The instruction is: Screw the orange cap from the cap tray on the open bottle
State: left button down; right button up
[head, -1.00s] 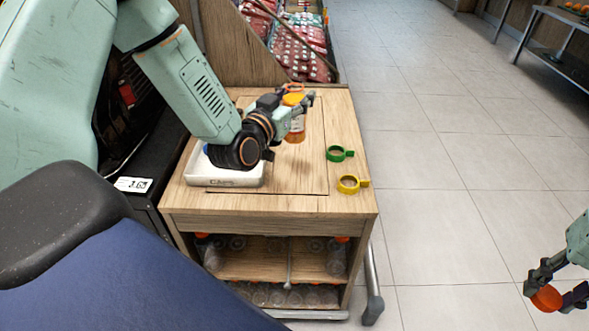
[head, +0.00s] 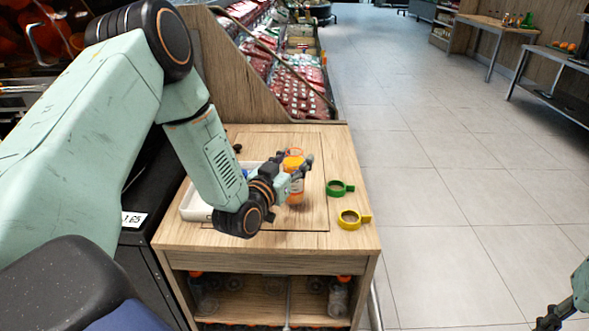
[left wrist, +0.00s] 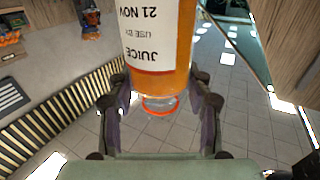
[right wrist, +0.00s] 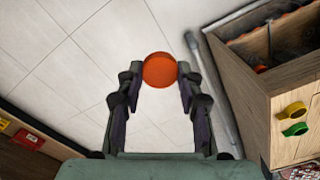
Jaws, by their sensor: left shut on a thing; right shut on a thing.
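The bottle (head: 296,190) holds orange juice and stands upright over the wooden cart top. My left gripper (head: 300,172) is shut around its upper part. In the left wrist view the labelled bottle (left wrist: 155,45) shows an orange ring at its open-looking neck. The orange cap (right wrist: 160,69) is pinched between the fingertips of my right gripper (right wrist: 160,80), away from the bottle. In the head view my right gripper is partly cut off at the lower right, and the cap is out of frame. The white cap tray (head: 193,207) lies partly behind my left arm.
A green ring holder (head: 338,188) and a yellow ring holder (head: 352,219) sit on the right side of the cart top (head: 320,245). Bottles stand on the shelf below. Open tiled floor (head: 440,200) lies to the right.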

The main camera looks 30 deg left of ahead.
pick_arm(q)
notch_tip(320, 180, down, 2)
jog(key=shift+f, duration=0.1)
pick_arm(e)
jog(key=shift+f, duration=0.55)
jog(key=shift+r, duration=0.1)
pick_arm(q)
jog(key=shift+b, duration=0.3)
jog(key=c, duration=0.6)
grip_release()
